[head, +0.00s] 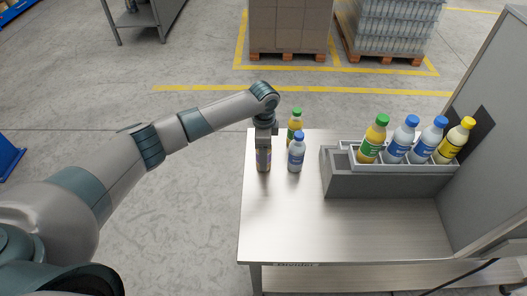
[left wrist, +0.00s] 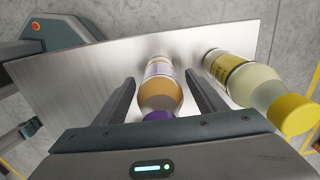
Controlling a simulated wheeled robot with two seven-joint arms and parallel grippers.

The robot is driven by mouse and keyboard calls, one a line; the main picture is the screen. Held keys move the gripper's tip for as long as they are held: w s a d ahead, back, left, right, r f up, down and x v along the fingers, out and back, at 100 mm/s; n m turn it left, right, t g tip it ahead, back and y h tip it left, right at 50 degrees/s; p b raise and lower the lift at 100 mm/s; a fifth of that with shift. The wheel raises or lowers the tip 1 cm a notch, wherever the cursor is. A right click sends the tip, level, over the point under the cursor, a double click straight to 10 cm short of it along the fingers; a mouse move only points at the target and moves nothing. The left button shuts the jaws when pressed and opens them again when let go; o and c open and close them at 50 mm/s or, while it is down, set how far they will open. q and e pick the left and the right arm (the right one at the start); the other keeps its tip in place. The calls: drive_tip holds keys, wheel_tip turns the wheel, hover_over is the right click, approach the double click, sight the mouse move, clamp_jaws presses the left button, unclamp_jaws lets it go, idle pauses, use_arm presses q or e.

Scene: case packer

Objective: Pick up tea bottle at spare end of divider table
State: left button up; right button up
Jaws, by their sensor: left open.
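The tea bottle, with amber liquid and a purple cap, stands at the left end of the table in the head view (head: 263,162), its upper part hidden by my left gripper (head: 263,148). In the left wrist view the tea bottle (left wrist: 161,92) lies between the two spread fingers of my left gripper (left wrist: 160,80), with a gap visible on the finger sides. I cannot tell whether either finger touches it. The divider table (head: 290,215) has a bare metal top. My right gripper is not in view.
Close right of the tea bottle stand a blue-capped bottle (head: 296,153) and a green-capped bottle (head: 294,125). A yellow-capped bottle (left wrist: 265,90) is close beside the right finger in the wrist view. A grey divider crate (head: 370,184) holds several bottles. The table's front is clear.

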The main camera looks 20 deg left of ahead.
use_arm(q)
drive_tip(key=c, duration=1.4)
drive_tip(key=shift+o, duration=0.2)
drive_tip(key=shift+r, duration=0.1)
drive_tip(key=shift+w+r+b, duration=0.1)
drive_tip(key=shift+r+b, duration=0.3)
drive_tip(key=shift+r, duration=0.1)
drive_tip(key=s+d+r+b, duration=0.4)
drive_tip(key=s+d+r, duration=0.2)
drive_tip(key=d+r, duration=0.4)
drive_tip(key=shift+b, duration=0.3)
